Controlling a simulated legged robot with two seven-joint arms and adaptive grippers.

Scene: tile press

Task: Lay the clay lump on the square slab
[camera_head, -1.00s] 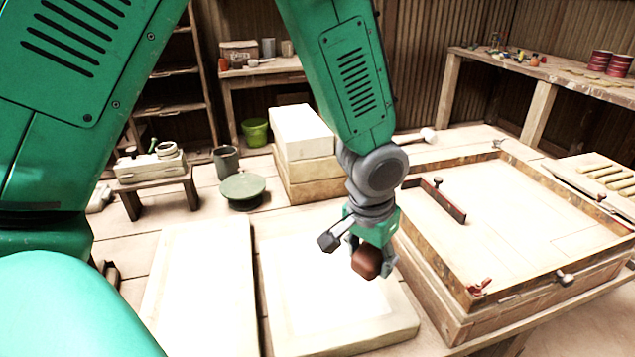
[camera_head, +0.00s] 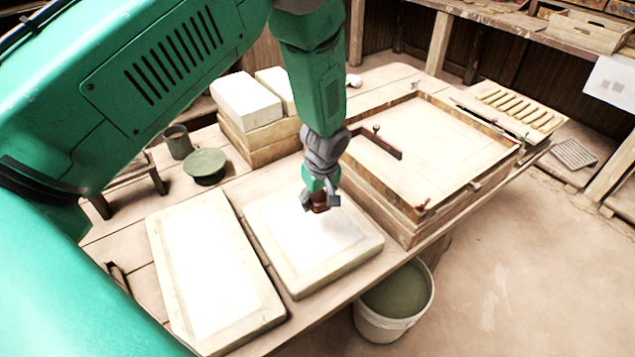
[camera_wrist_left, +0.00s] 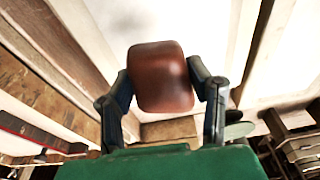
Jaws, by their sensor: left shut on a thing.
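The clay lump (camera_head: 319,203) is a small reddish-brown block. It also shows large between the fingers in the left wrist view (camera_wrist_left: 161,77). My left gripper (camera_head: 320,204) is shut on it, with a finger at each side. The gripper hangs over the square slab (camera_head: 325,270), a pale block with a white top, right of a longer slab. The lump is over the far right part of the white top; I cannot tell whether it touches. My right gripper is not in view.
A longer pale slab (camera_head: 235,318) lies left of the square one. A wooden framed box (camera_head: 409,225) with a raised rim stands close on the right. Stacked blocks (camera_head: 262,135) and a green round-topped stand (camera_head: 205,164) are behind. A bucket (camera_head: 392,318) stands below the table edge.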

